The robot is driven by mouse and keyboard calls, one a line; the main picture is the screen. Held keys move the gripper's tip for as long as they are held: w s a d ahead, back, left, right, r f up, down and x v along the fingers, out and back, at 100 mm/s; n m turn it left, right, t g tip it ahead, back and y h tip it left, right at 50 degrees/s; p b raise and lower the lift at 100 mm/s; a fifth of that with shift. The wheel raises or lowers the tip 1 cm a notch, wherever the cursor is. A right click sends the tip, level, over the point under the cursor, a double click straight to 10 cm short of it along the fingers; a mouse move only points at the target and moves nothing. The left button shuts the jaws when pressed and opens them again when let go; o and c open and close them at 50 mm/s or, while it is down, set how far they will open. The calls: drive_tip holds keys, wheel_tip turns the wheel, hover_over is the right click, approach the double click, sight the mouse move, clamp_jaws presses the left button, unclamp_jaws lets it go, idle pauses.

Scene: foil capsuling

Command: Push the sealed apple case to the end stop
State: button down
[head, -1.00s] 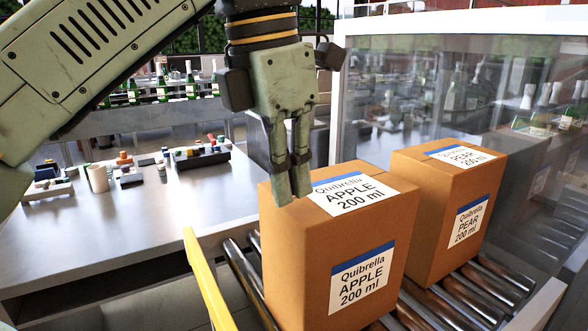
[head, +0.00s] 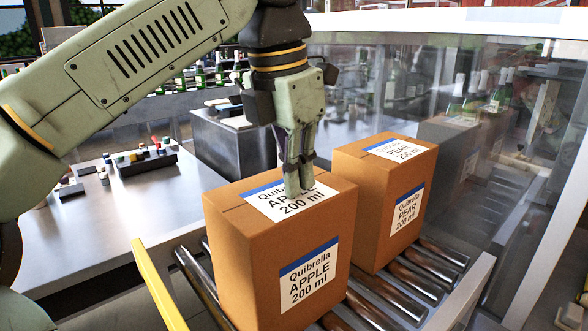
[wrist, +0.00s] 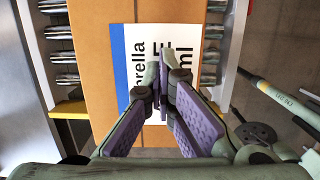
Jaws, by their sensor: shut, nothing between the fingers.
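The apple case (head: 255,270) is a closed brown carton with blue-and-white "Quibrella APPLE 200 ml" labels on its top and front. It stands upright on the roller conveyor (head: 385,310). Its top (wrist: 90,50) and label also fill the middle of the wrist view. My gripper (head: 293,190) is shut and empty, pointing down over the top label and hiding part of the print. In the wrist view my fingers (wrist: 163,82) overlap the label. I cannot tell whether the tips touch the carton. I cannot make out the end stop for certain.
A similar pear case (head: 375,215) stands on the rollers just right of and behind the apple case. A yellow bar (head: 158,285) runs along the conveyor's left. A clear panel (head: 470,110) stands behind. A steel table (head: 110,225) with small parts lies left.

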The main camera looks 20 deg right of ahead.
sight(255, 211)
drive_tip(key=shift+f, duration=0.3)
drive_tip(key=s+a, duration=0.1)
drive_tip(key=a, duration=0.1)
drive_tip(key=s+a, duration=0.1)
drive_tip(key=a, duration=0.1)
drive_tip(key=s+a, duration=0.1)
drive_tip(key=a, duration=0.1)
drive_tip(key=shift+a+f, duration=0.1)
drive_tip(key=shift+a, duration=0.15)
